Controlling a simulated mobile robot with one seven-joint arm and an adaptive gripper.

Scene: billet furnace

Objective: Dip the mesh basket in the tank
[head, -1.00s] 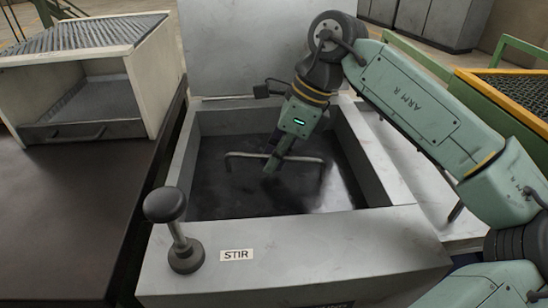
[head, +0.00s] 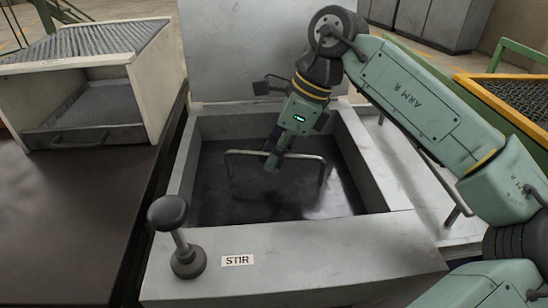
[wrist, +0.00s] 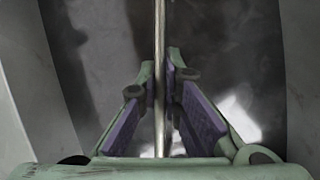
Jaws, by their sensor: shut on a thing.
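The mesh basket shows only as its thin metal handle (head: 300,156), a bar with two legs standing out of the dark liquid. Its body is hidden below the surface. My gripper (head: 271,165) is over the middle of the tank, shut on the handle's top bar. In the wrist view the bar (wrist: 160,35) runs between the purple pads of my gripper (wrist: 161,105). The grey open-topped tank (head: 357,160) surrounds the handle and holds dark liquid (head: 235,200). The handle and gripper stand clear of the tank's walls.
A black-knobbed lever (head: 169,213) stands on the tank's front ledge beside a STIR label (head: 238,260). A grey panel (head: 240,50) rises behind the tank. A pale open-fronted box (head: 145,85) is on the dark left table (head: 60,215). A yellow-edged mesh tray (head: 520,95) is at right.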

